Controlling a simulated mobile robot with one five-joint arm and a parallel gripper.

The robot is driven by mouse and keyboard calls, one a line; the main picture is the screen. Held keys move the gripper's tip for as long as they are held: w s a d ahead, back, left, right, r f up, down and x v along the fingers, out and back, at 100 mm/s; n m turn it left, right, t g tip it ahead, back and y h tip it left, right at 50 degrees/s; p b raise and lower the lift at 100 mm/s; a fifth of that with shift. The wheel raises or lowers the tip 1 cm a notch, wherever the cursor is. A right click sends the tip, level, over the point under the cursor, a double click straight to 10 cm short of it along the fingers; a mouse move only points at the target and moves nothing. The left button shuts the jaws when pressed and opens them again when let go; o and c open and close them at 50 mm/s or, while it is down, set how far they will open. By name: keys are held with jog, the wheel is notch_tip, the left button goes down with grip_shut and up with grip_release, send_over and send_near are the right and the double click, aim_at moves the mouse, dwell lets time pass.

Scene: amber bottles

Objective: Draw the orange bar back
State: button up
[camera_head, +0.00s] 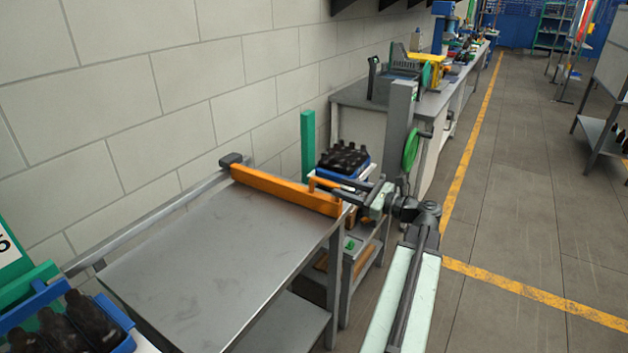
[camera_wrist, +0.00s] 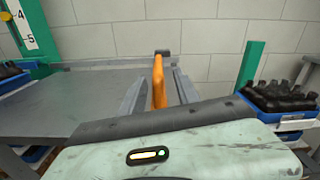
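The orange bar (camera_head: 275,188) lies across the far end of a grey metal table (camera_head: 195,260), with a dark block at its wall end. A raised orange handle is at its near right end. My gripper (camera_head: 343,188) is at that right end, reaching in from the right. In the wrist view the orange bar (camera_wrist: 158,85) runs away end-on between my two grey fingers (camera_wrist: 158,76). The fingers are apart, one on each side, with gaps showing between them and the orange. My wrist housing hides the lower part of the near end.
A blue crate of dark bottles (camera_head: 343,160) stands beyond the bar, near a green post (camera_head: 307,145). Another blue crate with bottles (camera_head: 70,325) is at the lower left. The tabletop is bare. The wall runs along the left; open floor (camera_head: 510,220) lies to the right.

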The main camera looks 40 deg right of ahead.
aim_at(317, 180)
jog(key=x, duration=0.8)
jog(key=shift+w+a, duration=0.1)
jog(key=shift+a, duration=0.15)
grip_shut()
dwell(1.0)
